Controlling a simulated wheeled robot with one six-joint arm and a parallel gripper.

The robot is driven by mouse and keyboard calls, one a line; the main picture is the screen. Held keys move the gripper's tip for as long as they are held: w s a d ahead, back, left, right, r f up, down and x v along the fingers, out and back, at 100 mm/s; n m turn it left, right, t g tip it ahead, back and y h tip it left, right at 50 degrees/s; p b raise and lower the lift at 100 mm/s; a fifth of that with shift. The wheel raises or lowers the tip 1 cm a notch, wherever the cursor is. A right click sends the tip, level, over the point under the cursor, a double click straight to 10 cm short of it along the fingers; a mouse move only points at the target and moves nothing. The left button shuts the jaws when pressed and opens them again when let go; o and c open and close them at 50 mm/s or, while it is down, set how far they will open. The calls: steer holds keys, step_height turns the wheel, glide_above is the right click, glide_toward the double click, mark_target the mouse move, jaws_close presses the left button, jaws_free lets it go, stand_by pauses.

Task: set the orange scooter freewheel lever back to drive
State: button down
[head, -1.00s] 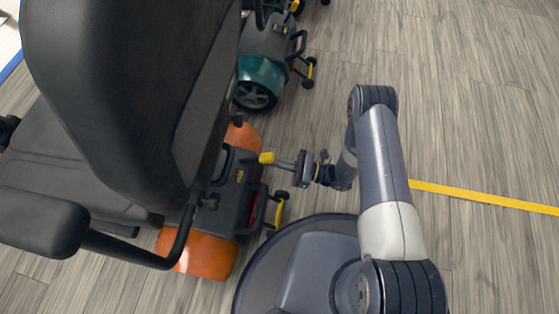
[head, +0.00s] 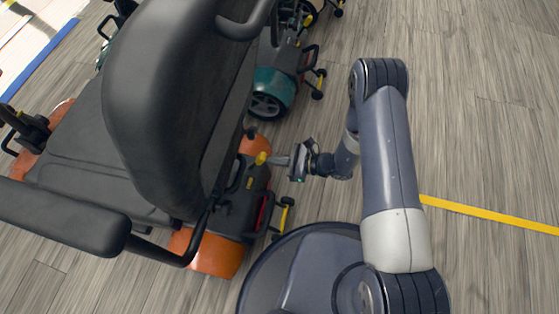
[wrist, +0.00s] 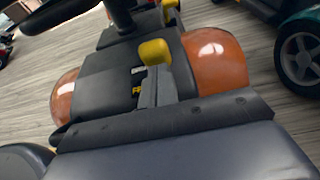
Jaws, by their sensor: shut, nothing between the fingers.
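The orange scooter (head: 213,254) stands left of my base, its black seat back (head: 165,95) rising in front of it. Its freewheel lever shows as a yellow knob (head: 261,158) at the rear housing. The knob (wrist: 155,52) is also large in the wrist view, at the far end of my fingers. My gripper (head: 274,160) is shut with nothing in it, its fingertips close to the right side of the knob. I cannot tell whether they touch it. In the wrist view the fingers (wrist: 154,88) hide the lever's lower part.
A teal scooter (head: 274,92) stands just beyond the orange one. A yellow-barred small rear wheel assembly (head: 283,217) sticks out of the orange scooter near my base. The armrest (head: 70,216) juts out on the left. The wood floor on the right is clear, with a yellow line (head: 490,214).

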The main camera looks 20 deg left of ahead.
steer(key=shift+a+r, duration=0.2)
steer(key=shift+r, duration=0.05)
steer(key=shift+a+r, duration=0.1)
steer(key=shift+r, duration=0.05)
steer(key=shift+w, duration=0.1)
steer(key=f+v, duration=0.2)
steer(key=v, duration=1.1)
steer(key=shift+d+f+p, duration=0.3)
steer(key=shift+d+p, duration=0.1)
steer(key=shift+d, duration=0.1)
